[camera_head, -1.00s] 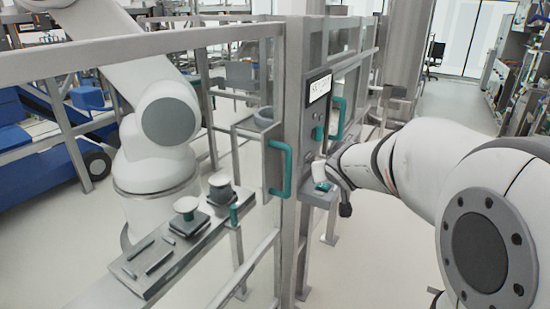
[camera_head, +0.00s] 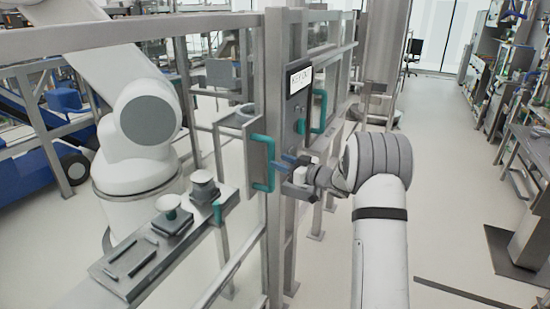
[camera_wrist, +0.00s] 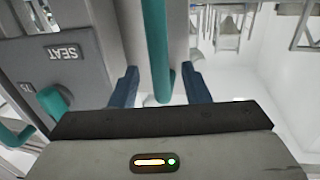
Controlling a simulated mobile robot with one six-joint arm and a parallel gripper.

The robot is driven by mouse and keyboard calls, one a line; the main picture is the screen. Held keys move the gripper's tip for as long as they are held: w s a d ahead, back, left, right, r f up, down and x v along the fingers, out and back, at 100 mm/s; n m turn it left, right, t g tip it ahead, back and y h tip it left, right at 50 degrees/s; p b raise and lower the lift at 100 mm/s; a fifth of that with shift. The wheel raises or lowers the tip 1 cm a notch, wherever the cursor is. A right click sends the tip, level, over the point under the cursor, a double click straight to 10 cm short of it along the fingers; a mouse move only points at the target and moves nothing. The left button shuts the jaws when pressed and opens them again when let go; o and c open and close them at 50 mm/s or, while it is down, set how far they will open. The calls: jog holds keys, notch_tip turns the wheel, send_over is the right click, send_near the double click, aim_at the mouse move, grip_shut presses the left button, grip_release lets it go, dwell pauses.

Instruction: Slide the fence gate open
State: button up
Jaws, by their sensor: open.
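The fence gate is a grey metal frame with a teal handle (camera_head: 265,163) on its edge. The handle also shows in the wrist view (camera_wrist: 156,50), running down between my two blue fingers. My gripper (camera_head: 282,162) is open beside the handle in the head view; in the wrist view my gripper (camera_wrist: 162,90) has a finger on each side of the handle, with visible gaps. The gate's grey post (camera_head: 277,60) stands upright behind the handle.
A control panel (camera_head: 300,80) with a label is on the post, near a second teal handle (camera_head: 318,110). A shelf (camera_head: 125,265) with small parts lies at left, before a white robot arm (camera_head: 145,120). Open floor (camera_head: 450,210) lies at right.

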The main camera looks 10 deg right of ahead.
aim_at(274, 159)
jog(key=p+x, duration=0.1)
jog(key=x, duration=0.4)
grip_shut()
dwell(0.4)
